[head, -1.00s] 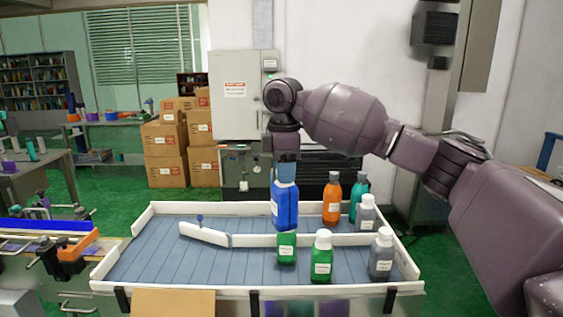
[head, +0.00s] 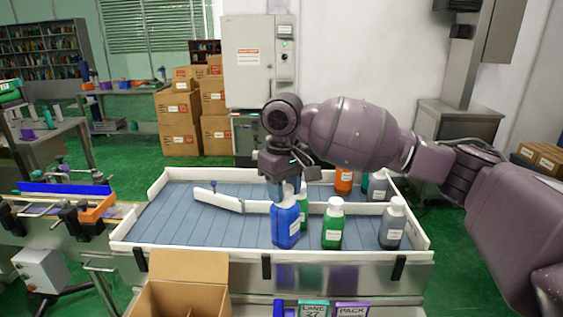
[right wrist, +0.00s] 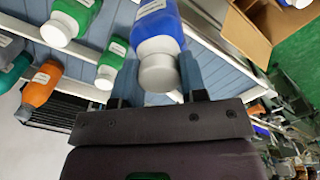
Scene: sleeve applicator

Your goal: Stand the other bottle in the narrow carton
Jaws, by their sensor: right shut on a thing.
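My right gripper (head: 284,190) is shut on a blue bottle (head: 285,222) with a white label, holding it near its top. The bottle hangs about upright over the front part of the tray. In the right wrist view the white cap of the blue bottle (right wrist: 157,68) sits between the fingers. An open brown carton (head: 181,262) stands at the near edge, left of the bottle. It also shows at the top right of the right wrist view (right wrist: 247,36). My left gripper is not in view.
Several bottles stand on the slatted, white-walled tray (head: 180,213): a green one (head: 333,228), another green one behind the blue, a grey one (head: 391,226) and an orange one (head: 343,181). A white bar (head: 217,200) crosses it. Small signs (head: 314,309) stand in front.

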